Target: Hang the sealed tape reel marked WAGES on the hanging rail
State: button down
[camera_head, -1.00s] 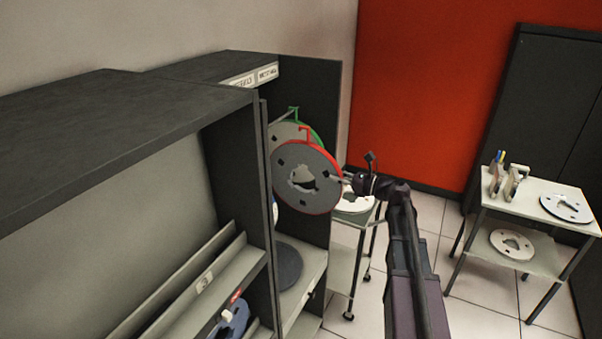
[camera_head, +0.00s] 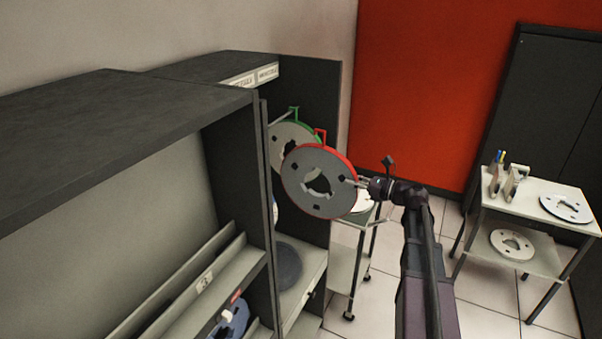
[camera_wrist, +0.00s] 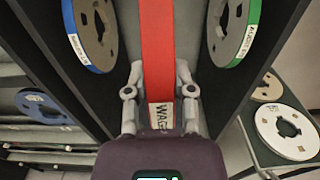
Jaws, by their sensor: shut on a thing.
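My gripper (camera_head: 358,184) is shut on the rim of the red-edged WAGES reel (camera_head: 318,208), a grey disc with a red hook on top. In the wrist view its red edge (camera_wrist: 157,45) runs between the fingers (camera_wrist: 157,98), and a label reading "WAG" shows, the rest cut off. The reel is held upright in front of the rack bay. The hanging rail (camera_head: 282,118) shows in part at the upper left. A green-edged reel (camera_head: 284,138) hangs there, partly hidden behind the held reel. In the head view the red hook appears free, to the right of the rail.
In the wrist view a blue-edged reel (camera_wrist: 88,52) and the green-edged reel (camera_wrist: 248,40) flank the held one. Dark bay panels (camera_head: 321,90) stand close by. A small cart with a white reel (camera_wrist: 289,134) is beside the bay. A side table (camera_head: 508,190) stands right.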

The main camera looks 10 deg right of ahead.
aim_at(358, 182)
jog(key=shift+v, duration=1.5)
notch_tip(358, 182, down, 8)
jog(key=b, duration=0.8)
jog(key=shift+f+b, duration=0.25)
jog(key=shift+b, duration=0.05)
